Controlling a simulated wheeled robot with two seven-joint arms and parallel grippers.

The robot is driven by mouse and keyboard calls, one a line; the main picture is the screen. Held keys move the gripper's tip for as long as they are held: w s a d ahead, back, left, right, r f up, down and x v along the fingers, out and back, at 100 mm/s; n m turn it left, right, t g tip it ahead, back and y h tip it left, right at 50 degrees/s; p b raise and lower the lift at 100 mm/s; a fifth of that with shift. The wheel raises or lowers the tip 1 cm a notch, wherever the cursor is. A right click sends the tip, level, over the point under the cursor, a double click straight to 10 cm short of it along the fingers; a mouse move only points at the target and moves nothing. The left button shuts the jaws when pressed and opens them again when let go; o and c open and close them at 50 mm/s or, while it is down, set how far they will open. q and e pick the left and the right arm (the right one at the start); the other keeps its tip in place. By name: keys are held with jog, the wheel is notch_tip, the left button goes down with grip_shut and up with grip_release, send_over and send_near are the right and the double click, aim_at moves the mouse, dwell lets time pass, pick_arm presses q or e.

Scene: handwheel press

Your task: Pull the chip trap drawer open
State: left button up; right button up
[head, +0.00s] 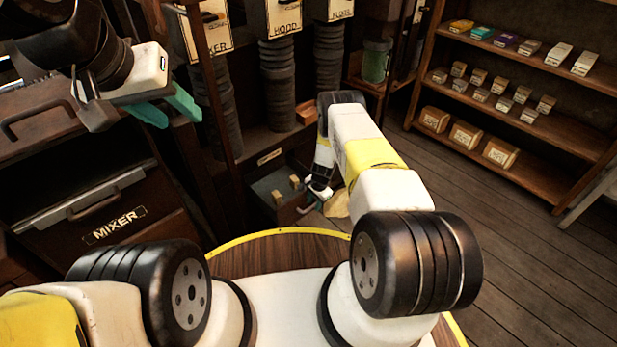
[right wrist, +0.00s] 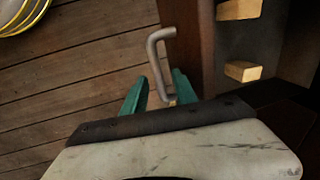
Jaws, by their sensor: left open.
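The chip trap drawer (head: 266,186) stands out from the cabinet in the head view, with its dark inside and small wooden blocks showing. In the right wrist view its brown front panel (right wrist: 190,40) carries a grey bar handle (right wrist: 156,60). My right gripper (right wrist: 160,91) has its green fingers apart, one on each side of the handle's lower end, with gaps visible. In the head view my right gripper (head: 308,207) is small and partly hidden by my arm at the drawer's front. My left gripper (head: 168,107) is open and empty at upper left.
A mixer cabinet (head: 115,225) stands at the left. Stacked dark columns (head: 280,90) stand behind the drawer. A wooden shelf (head: 540,110) with several small boxes is at the right. The plank floor (head: 480,205) between the drawer and the shelf is clear.

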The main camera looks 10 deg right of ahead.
jog(key=shift+r, duration=0.1)
notch_tip(320, 180, up, 8)
jog(key=s, duration=0.1)
jog(key=shift+d+f, duration=0.25)
jog(key=shift+d, duration=0.15)
